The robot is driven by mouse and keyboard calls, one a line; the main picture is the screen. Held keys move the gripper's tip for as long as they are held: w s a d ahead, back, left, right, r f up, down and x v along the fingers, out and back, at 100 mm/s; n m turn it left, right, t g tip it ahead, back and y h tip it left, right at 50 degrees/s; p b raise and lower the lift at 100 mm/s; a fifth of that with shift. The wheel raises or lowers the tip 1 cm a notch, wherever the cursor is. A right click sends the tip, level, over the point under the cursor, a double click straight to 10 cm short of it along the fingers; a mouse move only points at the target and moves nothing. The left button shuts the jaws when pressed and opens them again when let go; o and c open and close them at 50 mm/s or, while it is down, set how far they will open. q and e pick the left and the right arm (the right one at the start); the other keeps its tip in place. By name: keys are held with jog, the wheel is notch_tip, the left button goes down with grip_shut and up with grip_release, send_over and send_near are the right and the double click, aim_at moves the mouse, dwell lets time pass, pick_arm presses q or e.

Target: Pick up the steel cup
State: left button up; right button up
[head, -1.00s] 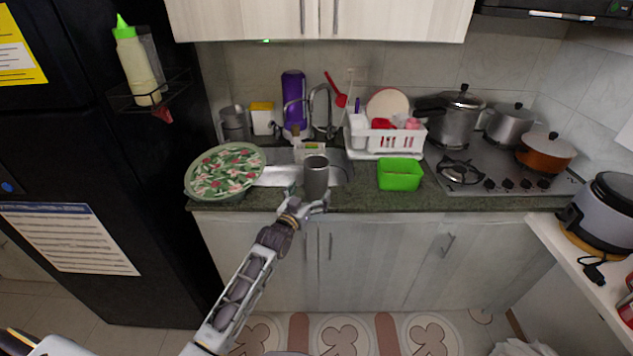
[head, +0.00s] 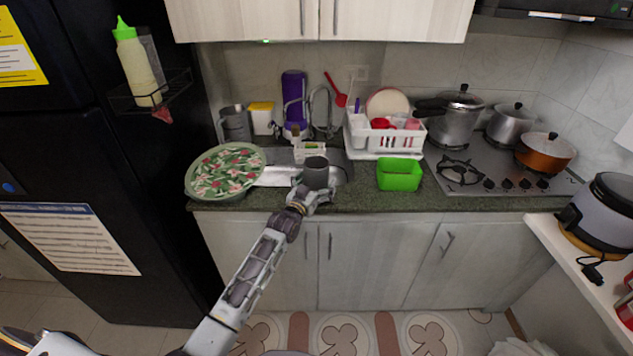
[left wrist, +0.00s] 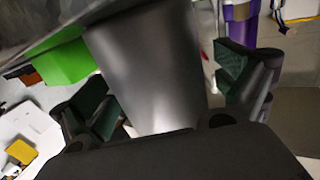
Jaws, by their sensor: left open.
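The steel cup (head: 315,173) is a dark grey metal cup standing upright near the front of the counter by the sink. My left gripper (head: 318,196) is at the cup's front side in the head view and hides its lower part. In the left wrist view the cup (left wrist: 150,70) fills the middle, between the two dark green finger pads of my left gripper (left wrist: 165,95). The gripper is open around the cup, with a gap showing beside the right pad. Contact on the left side is unclear. My right gripper is not in view.
A green floral round container (head: 226,172) stands left of the cup, and a bright green box (head: 400,175) stands to its right. The counter between cup and green box is clear.

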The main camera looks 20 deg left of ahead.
aim_at(316, 157)
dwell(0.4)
pick_arm(q)
jog(key=shift+r, duration=0.1)
jog(key=c, duration=1.5)
jog(key=shift+r, duration=0.3)
jog(key=shift+r, duration=4.6)
jog(key=shift+r, duration=0.1)
